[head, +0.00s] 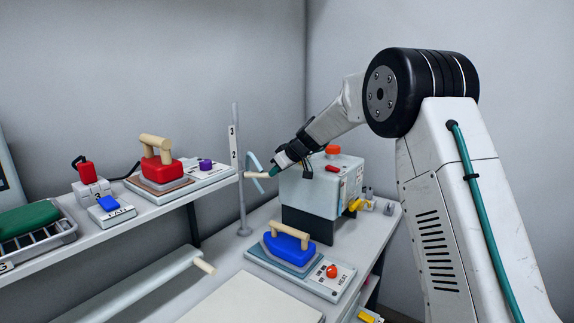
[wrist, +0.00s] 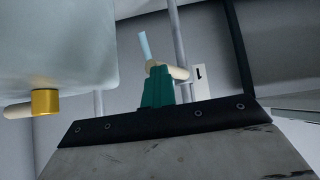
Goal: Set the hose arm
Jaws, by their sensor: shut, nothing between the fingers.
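My gripper (head: 274,171) is at the right end of the handle, teal fingertips shut and empty. In the wrist view the shut fingertips (wrist: 157,88) overlap the near end of the tan handle (wrist: 179,73), with the pale blue rod (wrist: 145,46) behind. I cannot tell if they touch. The rod's joint to the post is not clear.
A white boxy machine (head: 318,185) with a red knob stands close below my gripper. A blue iron (head: 288,247) sits in front of it, beside a panel with a red button (head: 332,271). A red iron (head: 160,168) is on the left shelf. A padded board (head: 135,290) lies low left.

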